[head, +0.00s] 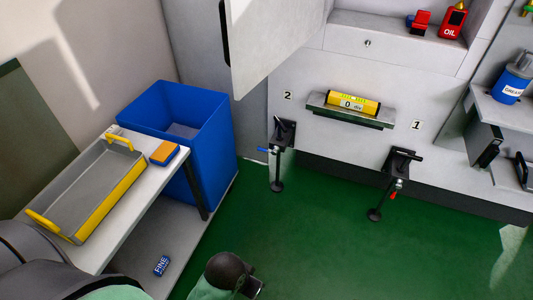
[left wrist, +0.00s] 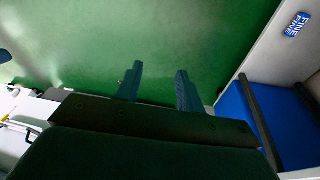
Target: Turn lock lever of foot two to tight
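Foot two (head: 278,168) is a black levelling foot under the number 2 on the grey machine front. Its lock lever (head: 263,150) has a blue end and points left. Foot one (head: 388,180), under the number 1, has a lever (head: 393,196) with a red end pointing down. My left gripper (left wrist: 158,86) shows in the left wrist view with its two fingers apart, nothing between them, over green floor. In the head view a dark part of my arm shows at the bottom, well short of foot two; its fingers cannot be made out. My right gripper is not seen.
A yellow spirit level (head: 352,103) lies on a ledge between the feet. A blue bin (head: 215,135) stands left of foot two, beside a bench with a yellow-sided tray (head: 97,203). An open white door (head: 275,40) hangs above. The green floor (head: 300,250) before the feet is clear.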

